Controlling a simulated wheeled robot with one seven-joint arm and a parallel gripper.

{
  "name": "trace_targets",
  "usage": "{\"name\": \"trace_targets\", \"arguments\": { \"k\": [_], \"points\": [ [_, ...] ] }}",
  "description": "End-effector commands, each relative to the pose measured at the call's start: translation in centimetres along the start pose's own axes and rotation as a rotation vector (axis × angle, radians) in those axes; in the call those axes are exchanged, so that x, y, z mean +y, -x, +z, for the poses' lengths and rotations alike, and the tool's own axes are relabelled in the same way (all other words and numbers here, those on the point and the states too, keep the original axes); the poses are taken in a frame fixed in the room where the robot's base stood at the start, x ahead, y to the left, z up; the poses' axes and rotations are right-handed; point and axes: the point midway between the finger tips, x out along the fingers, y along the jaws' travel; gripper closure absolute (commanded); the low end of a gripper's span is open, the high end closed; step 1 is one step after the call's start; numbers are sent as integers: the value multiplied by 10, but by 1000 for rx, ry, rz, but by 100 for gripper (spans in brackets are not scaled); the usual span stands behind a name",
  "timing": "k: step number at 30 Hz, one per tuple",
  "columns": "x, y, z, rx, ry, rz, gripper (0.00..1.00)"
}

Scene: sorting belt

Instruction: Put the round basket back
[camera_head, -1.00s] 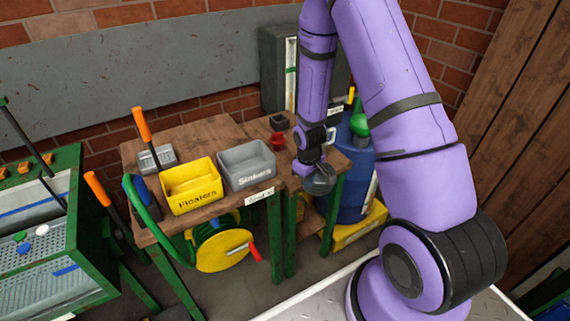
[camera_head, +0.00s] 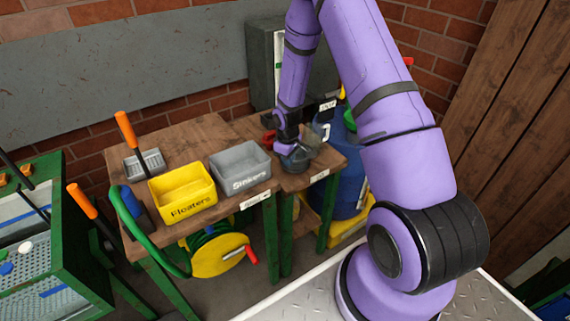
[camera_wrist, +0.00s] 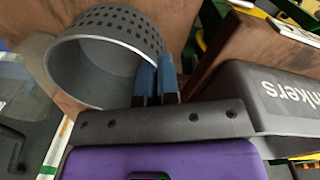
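The round basket (camera_head: 296,161) is a dark grey perforated cup at the front part of the right wooden table (camera_head: 325,158). In the wrist view the basket (camera_wrist: 85,75) shows its open mouth and holed wall, and looks empty. My gripper (camera_head: 288,143) is just above it in the head view. In the wrist view its blue fingers (camera_wrist: 156,78) are close together, with the basket's wall between them. I cannot tell whether the basket's bottom touches the table.
The grey Sinkers bin (camera_head: 240,168) is just left of the basket, with the yellow Floaters bin (camera_head: 183,193) beyond it. A red cup (camera_head: 268,137) stands behind my gripper. A blue barrel (camera_head: 343,175) is right of the table. A hose reel (camera_head: 217,254) hangs below.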

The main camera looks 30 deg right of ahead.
Motion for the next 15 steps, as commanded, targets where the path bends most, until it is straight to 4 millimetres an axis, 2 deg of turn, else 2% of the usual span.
{"name": "trace_targets", "arguments": {
  "k": [9,15],
  "points": [
    [10,-3,-21,1,-1,0,100],
    [8,-33,-19,-3,1,-1,100]
  ]
}}
